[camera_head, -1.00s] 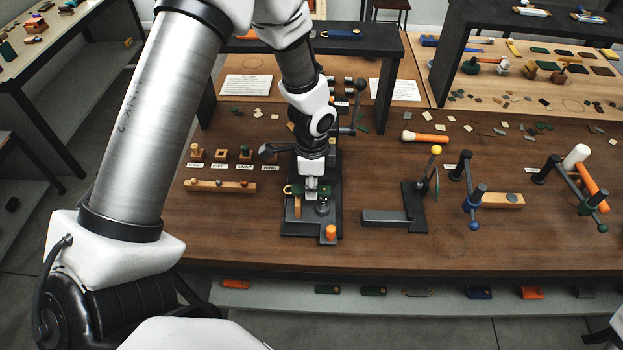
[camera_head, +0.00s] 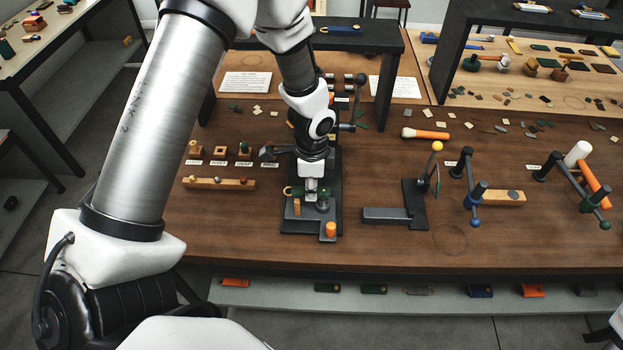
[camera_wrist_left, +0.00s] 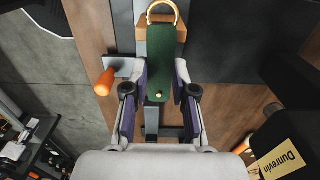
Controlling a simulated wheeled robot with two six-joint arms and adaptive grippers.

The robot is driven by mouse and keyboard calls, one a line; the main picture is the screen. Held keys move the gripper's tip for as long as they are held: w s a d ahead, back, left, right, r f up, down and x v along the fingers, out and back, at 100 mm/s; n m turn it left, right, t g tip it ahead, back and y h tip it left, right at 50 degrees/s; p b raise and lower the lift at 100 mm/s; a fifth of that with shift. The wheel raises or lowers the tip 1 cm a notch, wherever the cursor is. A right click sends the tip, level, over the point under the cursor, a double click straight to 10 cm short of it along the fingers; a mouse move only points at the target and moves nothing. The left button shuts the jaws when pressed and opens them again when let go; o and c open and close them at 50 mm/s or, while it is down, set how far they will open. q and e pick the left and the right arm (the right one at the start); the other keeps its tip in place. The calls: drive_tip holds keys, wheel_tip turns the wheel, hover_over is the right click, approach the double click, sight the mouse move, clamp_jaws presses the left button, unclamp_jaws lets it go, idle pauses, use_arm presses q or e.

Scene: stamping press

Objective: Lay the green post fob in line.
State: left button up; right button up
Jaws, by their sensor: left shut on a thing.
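The green fob (camera_wrist_left: 166,50) is a long flat strip with a brass ring (camera_wrist_left: 162,12) at its far end and a small brass stud near my gripper. My left gripper (camera_wrist_left: 167,92) is shut on it, one finger along each side. In the head view the gripper (camera_head: 311,192) is over the dark press base (camera_head: 296,229), and the fob's green end shows beside it with the ring to the left. The ring end lies over or on a wooden block (camera_head: 297,208); contact is unclear. The fob's underside is hidden.
An orange knob (camera_head: 331,229) stands at the press's front corner. A wooden strip with studs (camera_head: 219,184) and several labelled blocks lie to the left. A dark lever tool (camera_head: 386,216) stands to the right. The table front is mostly clear.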

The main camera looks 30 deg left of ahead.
use_arm(q)
drive_tip(key=shift+f, duration=0.3)
drive_tip(key=o, duration=1)
drive_tip(key=shift+c, duration=0.6)
drive_tip(key=shift+r, duration=0.1)
wheel_tip(320, 180, up, 7)
drive_tip(key=p, duration=0.6)
drive_tip(key=shift+p, duration=0.4)
